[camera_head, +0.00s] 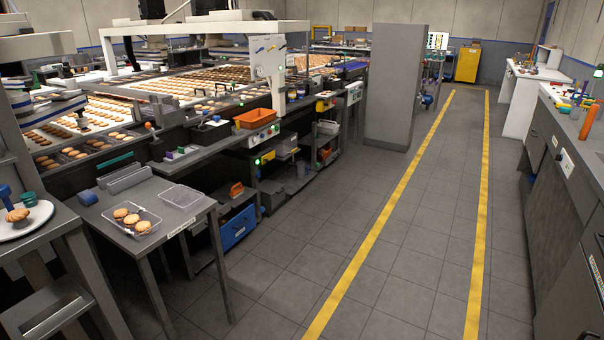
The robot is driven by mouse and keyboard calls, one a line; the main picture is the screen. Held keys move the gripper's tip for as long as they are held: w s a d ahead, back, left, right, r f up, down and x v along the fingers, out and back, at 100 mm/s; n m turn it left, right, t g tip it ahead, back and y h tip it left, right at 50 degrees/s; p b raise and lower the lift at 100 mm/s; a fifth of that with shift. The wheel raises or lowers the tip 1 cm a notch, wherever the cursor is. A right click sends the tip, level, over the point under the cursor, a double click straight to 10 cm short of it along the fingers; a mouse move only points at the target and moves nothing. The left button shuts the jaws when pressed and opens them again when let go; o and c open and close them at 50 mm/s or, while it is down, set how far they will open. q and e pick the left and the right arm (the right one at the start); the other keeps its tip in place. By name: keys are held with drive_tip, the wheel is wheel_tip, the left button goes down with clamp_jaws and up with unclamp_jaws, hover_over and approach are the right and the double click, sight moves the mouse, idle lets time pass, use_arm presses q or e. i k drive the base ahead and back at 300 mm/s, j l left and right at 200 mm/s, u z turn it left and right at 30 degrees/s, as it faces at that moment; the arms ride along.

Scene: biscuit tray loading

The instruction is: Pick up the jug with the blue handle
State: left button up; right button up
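I cannot make out a jug with a blue handle for certain. A small blue object (88,197) stands on the grey table at the far left, too small to identify. Another blue piece (6,196) shows at the left picture edge by a white plate (42,213), partly cut off. Several small coloured items lie on the right counter (562,100), too small to tell apart. Neither of my grippers shows in this view.
A small grey table (180,222) holds a clear tray of biscuits (131,222) and an empty clear tray (181,196). A biscuit conveyor (150,92) runs behind it. A grey cabinet (394,85) stands midway. The floor aisle (425,220) between yellow lines is clear.

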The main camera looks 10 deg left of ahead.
sight(303, 170)
drive_tip(key=i+z, duration=0.2)
drive_tip(key=i, duration=3.4)
drive_tip(key=i+l, duration=0.15)
drive_tip(key=i, duration=2)
drive_tip(key=j+u, duration=0.05)
drive_tip(key=j, duration=0.05)
